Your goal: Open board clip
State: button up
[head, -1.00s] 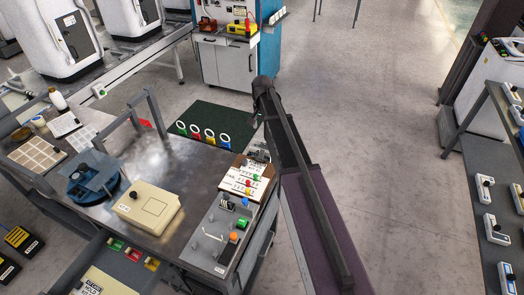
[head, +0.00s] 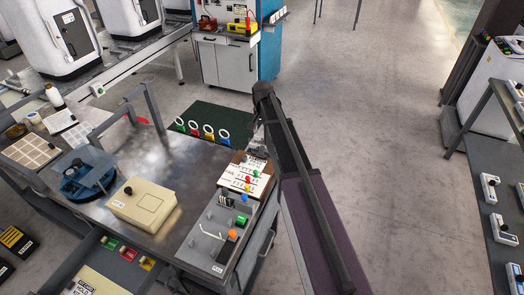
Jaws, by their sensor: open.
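A brown clipboard (head: 239,166) with a white sheet (head: 244,177) lies at the right end of the grey metal table. Small red, green and yellow knobs or pieces show on the sheet. The board's clip is at its far edge, too small and too covered to make out. My gripper (head: 257,152) hangs down from the dark arm at that far edge, close to the clip area. Its jaws are open. I cannot tell whether the fingers touch the clip.
A grey control panel (head: 208,248) with colored buttons sits in front of the board. A beige box (head: 145,205) and a blue round fixture (head: 87,179) stand to the left. A grey upright frame (head: 155,105) rises from the table.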

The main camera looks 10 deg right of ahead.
aim_at(263, 145)
jog(key=shift+f+b, duration=3.95)
jog(key=shift+f, duration=0.25)
grip_shut()
